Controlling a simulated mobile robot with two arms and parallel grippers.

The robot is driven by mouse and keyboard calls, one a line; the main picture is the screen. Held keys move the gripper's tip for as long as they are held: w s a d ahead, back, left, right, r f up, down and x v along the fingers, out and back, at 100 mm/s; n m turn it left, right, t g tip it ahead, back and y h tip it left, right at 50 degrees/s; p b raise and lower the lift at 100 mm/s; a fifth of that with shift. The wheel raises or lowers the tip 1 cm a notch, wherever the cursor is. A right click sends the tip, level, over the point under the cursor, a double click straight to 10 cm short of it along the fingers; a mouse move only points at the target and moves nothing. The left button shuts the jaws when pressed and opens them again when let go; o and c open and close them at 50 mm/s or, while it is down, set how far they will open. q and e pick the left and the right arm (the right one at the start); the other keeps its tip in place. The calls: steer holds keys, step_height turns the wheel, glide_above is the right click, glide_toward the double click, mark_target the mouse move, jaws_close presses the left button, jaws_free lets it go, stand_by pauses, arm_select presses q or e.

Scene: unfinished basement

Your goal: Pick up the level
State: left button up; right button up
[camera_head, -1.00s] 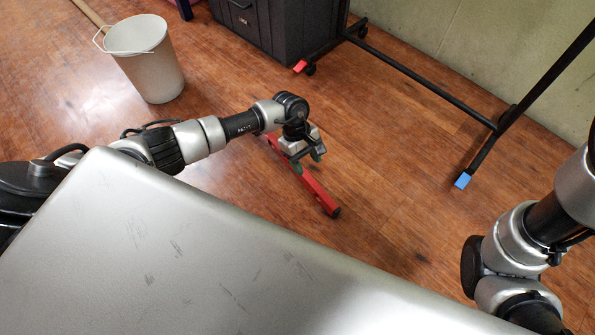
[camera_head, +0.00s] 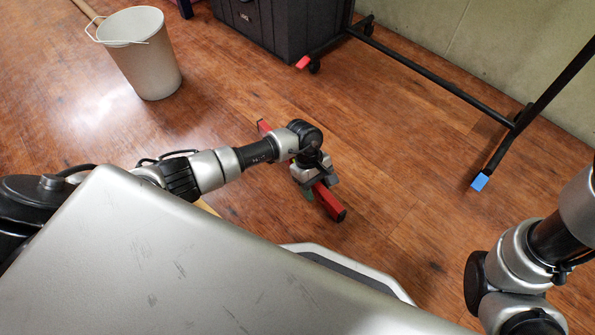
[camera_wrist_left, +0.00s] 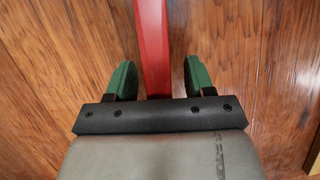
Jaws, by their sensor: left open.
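The level is a long red bar (camera_head: 331,206) lying on the wooden floor in the head view. Its middle is hidden under my left gripper (camera_head: 318,188). In the left wrist view the level (camera_wrist_left: 153,45) runs between the two green fingertips of my left gripper (camera_wrist_left: 155,78), with a gap on each side. The left gripper is open and above or around the bar; its exact height is unclear. Of my right arm, only links show at the right edge of the head view; its gripper is not visible.
A white bucket (camera_head: 145,60) stands at the upper left. The floor right of the level is clear.

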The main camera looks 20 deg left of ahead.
arm_select(q)
steer(key=shift+f, duration=0.1)
jaws_close()
stand_by(0.5)
